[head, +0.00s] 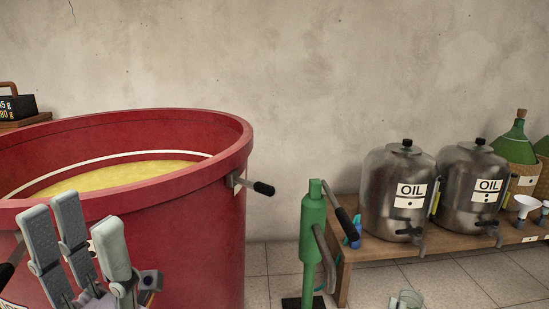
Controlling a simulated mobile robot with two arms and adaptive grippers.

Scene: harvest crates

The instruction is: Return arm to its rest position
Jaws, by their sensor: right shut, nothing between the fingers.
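My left gripper (78,225) is at the lower left, in front of the big red vat (205,225). Its grey fingers point up and stand apart, with nothing seen between them. My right gripper (407,300) seems to be the small pale shape at the bottom edge, right of centre. Only its tip shows, low in front of the wooden bench, and it is shut and empty. Most of both arms is out of the frame.
The vat holds yellow liquid (125,175) and has a side handle (254,185). A green pump (313,225) stands by the bench (385,250). Two oil drums (385,170) (460,165), green bottles (515,145) and funnels (525,205) are on it. Tiled floor (258,290) shows between vat and pump.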

